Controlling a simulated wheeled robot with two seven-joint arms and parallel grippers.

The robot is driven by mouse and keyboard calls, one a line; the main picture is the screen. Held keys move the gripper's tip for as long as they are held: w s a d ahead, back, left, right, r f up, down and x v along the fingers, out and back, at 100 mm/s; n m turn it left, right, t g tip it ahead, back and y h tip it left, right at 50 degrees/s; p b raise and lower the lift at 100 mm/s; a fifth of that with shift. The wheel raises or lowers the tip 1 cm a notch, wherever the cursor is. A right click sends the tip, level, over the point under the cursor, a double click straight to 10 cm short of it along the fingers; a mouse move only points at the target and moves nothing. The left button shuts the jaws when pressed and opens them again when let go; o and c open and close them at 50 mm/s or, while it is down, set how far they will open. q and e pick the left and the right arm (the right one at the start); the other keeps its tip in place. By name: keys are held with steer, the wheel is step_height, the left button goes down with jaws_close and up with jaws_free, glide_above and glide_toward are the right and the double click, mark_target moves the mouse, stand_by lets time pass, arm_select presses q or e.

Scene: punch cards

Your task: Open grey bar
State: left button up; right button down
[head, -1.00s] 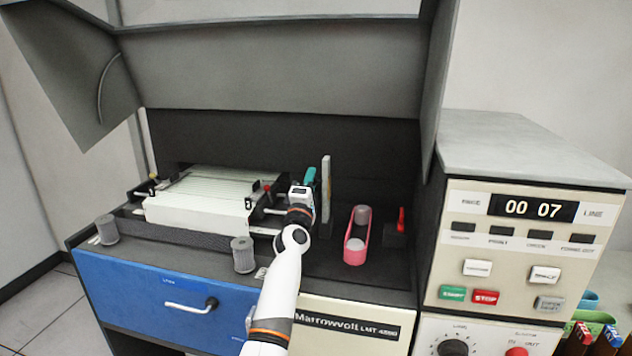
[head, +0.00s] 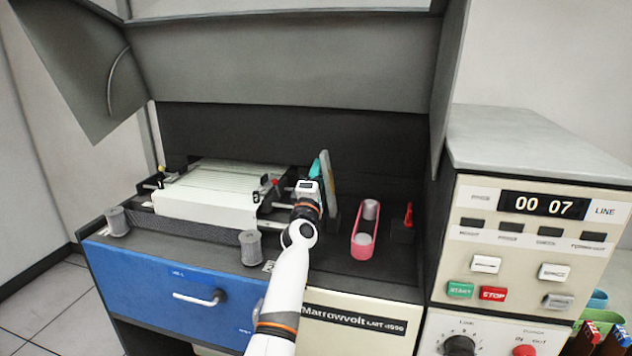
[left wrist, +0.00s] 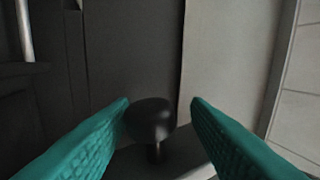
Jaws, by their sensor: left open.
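A pale grey upright bar-like piece (head: 329,186), which I take for the grey bar, stands tilted to the right of the paper-covered machine in the head view. My left gripper (head: 317,166) is beside it on its left, with a teal finger showing near its top. In the left wrist view, the teal fingertips of my left gripper (left wrist: 160,102) are apart, with a dark rounded knob (left wrist: 151,118) on a thin stem between them. I cannot tell whether the fingers touch the knob. The wrist hides part of the bar's foot in the head view. My right gripper is not in view.
The machine with white paper (head: 205,205) is left of my arm. A pink looped holder (head: 355,243) and a red lever (head: 409,214) are to the right. A grey hood (head: 290,70) hangs above. A control console (head: 535,235) stands at the right.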

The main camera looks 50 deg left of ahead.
arm_select(q)
steer(key=b+v, duration=0.1)
steer(key=v, duration=1.1)
steer(key=shift+d, duration=0.1)
